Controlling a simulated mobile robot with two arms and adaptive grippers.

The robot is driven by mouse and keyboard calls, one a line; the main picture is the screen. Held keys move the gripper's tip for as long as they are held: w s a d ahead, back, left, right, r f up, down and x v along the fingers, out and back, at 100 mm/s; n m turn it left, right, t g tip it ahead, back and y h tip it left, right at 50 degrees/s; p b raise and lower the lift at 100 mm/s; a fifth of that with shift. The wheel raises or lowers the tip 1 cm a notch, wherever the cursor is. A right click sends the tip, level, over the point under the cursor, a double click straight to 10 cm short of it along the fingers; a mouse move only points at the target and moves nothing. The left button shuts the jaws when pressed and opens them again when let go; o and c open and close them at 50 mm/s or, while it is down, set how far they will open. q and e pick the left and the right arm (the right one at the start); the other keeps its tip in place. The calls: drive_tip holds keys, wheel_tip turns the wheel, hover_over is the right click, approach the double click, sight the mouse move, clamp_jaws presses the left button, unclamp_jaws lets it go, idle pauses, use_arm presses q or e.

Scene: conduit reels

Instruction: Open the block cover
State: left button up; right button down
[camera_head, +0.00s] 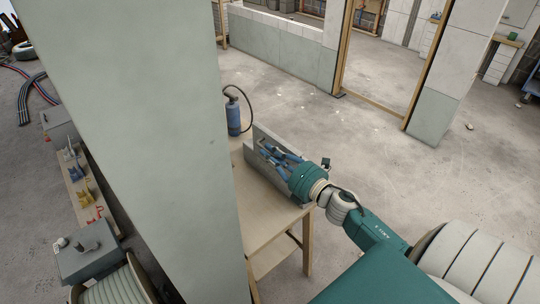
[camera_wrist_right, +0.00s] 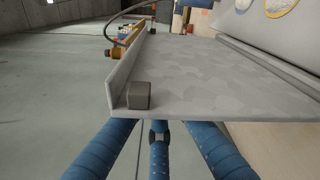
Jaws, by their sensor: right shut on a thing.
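The grey cover (camera_wrist_right: 215,75) fills much of the right wrist view as a flat plate with a raised edge and a small dark square knob (camera_wrist_right: 135,95) at its near corner. In the head view a grey block unit (camera_head: 256,158) with an upright panel stands on a wooden table. My right gripper (camera_head: 276,158) has its blue fingers at this unit. In the wrist view the fingers (camera_wrist_right: 158,130) are shut at the plate's near edge, and their tips are hidden by it. My left gripper is not in view.
A blue bottle-like canister (camera_head: 233,115) with a black hose stands behind the unit. A large pale pillar (camera_head: 150,120) blocks the left of the head view. The table (camera_head: 262,215) has bare wood in front. Open concrete floor (camera_head: 400,150) lies to the right.

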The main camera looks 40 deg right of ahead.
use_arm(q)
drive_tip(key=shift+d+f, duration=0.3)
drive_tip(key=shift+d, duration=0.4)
use_arm(e)
drive_tip(key=shift+s+a+f+n, duration=0.1)
drive_tip(key=shift+a+f+n, duration=0.05)
drive_tip(key=shift+a, duration=0.25)
drive_tip(key=shift+a+f+n, duration=0.1)
drive_tip(key=shift+a+n, duration=0.05)
drive_tip(key=shift+a, duration=0.25)
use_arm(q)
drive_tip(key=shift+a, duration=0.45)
use_arm(e)
drive_tip(key=shift+a+f, duration=0.1)
drive_tip(key=shift+a, duration=0.05)
drive_tip(key=c, duration=1.9)
unclamp_jaws()
drive_tip(key=shift+o, duration=0.2)
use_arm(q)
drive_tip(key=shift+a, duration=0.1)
use_arm(e)
drive_tip(key=s, duration=1.2)
drive_tip(key=shift+d, duration=0.45)
